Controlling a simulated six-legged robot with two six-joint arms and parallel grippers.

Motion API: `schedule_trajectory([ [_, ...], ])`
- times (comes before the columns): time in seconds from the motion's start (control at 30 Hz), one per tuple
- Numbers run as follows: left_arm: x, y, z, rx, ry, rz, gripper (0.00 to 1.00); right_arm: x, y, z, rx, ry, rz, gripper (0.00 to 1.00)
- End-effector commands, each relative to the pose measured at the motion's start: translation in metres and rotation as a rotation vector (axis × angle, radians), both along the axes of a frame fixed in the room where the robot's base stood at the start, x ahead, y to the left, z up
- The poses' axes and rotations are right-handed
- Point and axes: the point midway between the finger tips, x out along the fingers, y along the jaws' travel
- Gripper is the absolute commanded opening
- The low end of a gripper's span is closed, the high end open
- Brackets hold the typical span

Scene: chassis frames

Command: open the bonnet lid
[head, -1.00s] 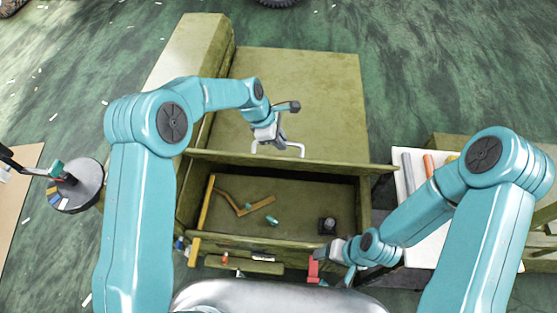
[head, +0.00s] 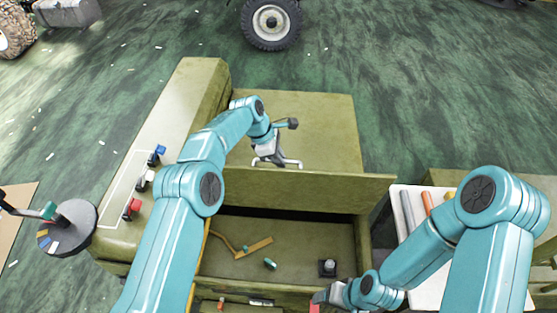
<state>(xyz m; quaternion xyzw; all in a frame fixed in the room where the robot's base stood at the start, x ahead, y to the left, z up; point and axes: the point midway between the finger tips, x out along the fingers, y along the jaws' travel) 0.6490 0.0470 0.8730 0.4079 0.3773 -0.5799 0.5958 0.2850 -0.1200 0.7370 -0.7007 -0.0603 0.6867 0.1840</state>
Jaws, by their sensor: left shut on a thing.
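The bonnet lid (head: 320,190) is an olive-green panel standing raised at the back edge of the open bay. Its broad face shows towards me. My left gripper (head: 277,163) is at the lid's top edge, left of its middle, and is shut on the lid. The open bay (head: 315,235) below holds a yellow-brown bent rod, small teal pieces and a dark block with a grey knob (head: 327,267). My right gripper (head: 328,296) is low at the bay's front right, beside a red piece (head: 314,307); its fingers are too small to read.
A green side ledge (head: 135,205) on the left bears small blue, white and red parts. A round dark stand (head: 68,228) is further left. A white tray (head: 402,225) with coloured bars lies right of the bay. A wheel (head: 271,22) lies at the back.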

Motion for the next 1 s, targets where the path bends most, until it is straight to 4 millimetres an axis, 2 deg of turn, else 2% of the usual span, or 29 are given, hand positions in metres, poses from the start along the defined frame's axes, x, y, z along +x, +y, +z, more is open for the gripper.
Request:
schedule_trajectory([
  [0.1,0.0086,0.0042,-0.0023,0.004,-0.022,0.012,0.00,0.0001,0.0000,-0.0012,0.000,0.000,0.000,0.68],
  [0.53,0.0104,0.0049,0.0003,0.004,-0.026,0.010,0.00,0.0001,0.0000,-0.0013,0.000,0.000,0.000,0.68],
  [0.57,0.0104,0.0050,0.0004,0.004,-0.026,0.010,0.18,0.0001,0.0000,-0.0013,0.000,0.000,0.000,0.68],
  [0.63,0.0104,0.0049,0.0007,0.004,-0.026,0.010,0.40,0.0000,0.0000,-0.0012,0.000,0.000,0.000,0.68],
  [1.0,0.0084,0.0027,-0.0006,0.003,-0.019,0.006,0.40,0.0000,0.0000,-0.0009,0.000,0.000,0.000,0.68],
])
